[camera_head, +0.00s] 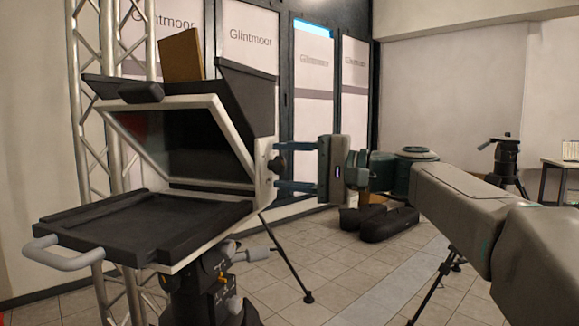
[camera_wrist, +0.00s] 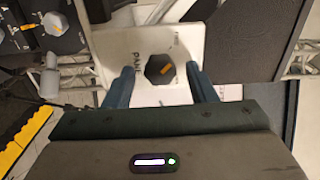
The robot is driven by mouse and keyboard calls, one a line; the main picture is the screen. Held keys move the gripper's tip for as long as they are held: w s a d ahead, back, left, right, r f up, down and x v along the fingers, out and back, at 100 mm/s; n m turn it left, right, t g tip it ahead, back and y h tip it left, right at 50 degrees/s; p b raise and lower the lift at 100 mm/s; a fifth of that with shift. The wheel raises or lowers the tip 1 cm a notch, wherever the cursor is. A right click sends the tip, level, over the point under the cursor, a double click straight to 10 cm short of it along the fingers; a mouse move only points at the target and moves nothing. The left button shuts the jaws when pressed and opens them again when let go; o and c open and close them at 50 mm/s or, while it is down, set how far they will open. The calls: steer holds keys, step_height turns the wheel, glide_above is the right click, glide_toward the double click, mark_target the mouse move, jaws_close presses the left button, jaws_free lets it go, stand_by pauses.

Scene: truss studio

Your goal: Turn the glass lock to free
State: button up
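The glass lock looks to be the dark faceted knob (camera_head: 277,164) on the white side plate (camera_head: 264,187) of the teleprompter, whose tilted glass (camera_head: 190,148) sits in a white frame. In the wrist view the knob (camera_wrist: 156,72) has an orange mark slanting to the upper right. Lettering on the white plate (camera_wrist: 110,50) reads "PANE" left of the knob; smaller lettering at its upper right is too small to read. My gripper (camera_head: 281,171) is open, its two blue fingers on either side of the knob. In the wrist view clear gaps show between the fingers (camera_wrist: 160,76) and the knob.
The teleprompter's black tray (camera_head: 150,225) with a grey handle (camera_head: 62,255) juts out front left. A tripod head (camera_head: 210,285) stands below. A metal truss (camera_head: 98,140) rises behind. Black bags (camera_head: 385,222) lie on the tiled floor at the back.

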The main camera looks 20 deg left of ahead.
steer(key=s+d, duration=0.1)
steer(key=d, duration=1.3)
steer(key=shift+a+p, duration=0.1)
steer(key=shift+p, duration=0.2)
